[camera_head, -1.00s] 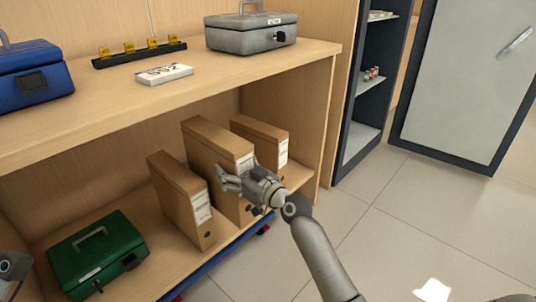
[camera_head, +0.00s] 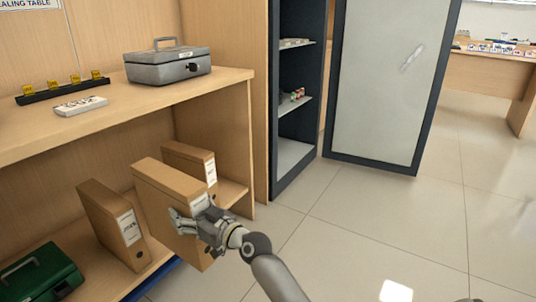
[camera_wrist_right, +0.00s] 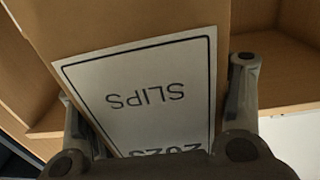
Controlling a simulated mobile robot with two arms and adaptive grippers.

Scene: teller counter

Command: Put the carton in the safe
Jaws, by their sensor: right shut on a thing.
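The carton, a brown box file with a white label (camera_head: 157,178), is in the grasp of my right gripper (camera_head: 188,222). The fingers are shut on its two sides. The carton is upright and juts out of the lower shelf. I cannot tell whether its base still touches the shelf. In the right wrist view the carton's label (camera_wrist_right: 150,90) reads "SLIPS" and "2023", upside down, between the fingers. The safe seems to be the dark tall cabinet with shelves (camera_head: 296,158) right of the counter. Its grey door (camera_head: 385,90) stands open. My left gripper is out of view.
Two similar box files stand on the lower shelf, one left (camera_head: 108,222) and one behind right (camera_head: 188,153). A green cash box (camera_head: 40,280) is at lower left. A grey cash box (camera_head: 168,68) sits on the counter top (camera_head: 120,105). The tiled floor (camera_head: 350,230) is clear.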

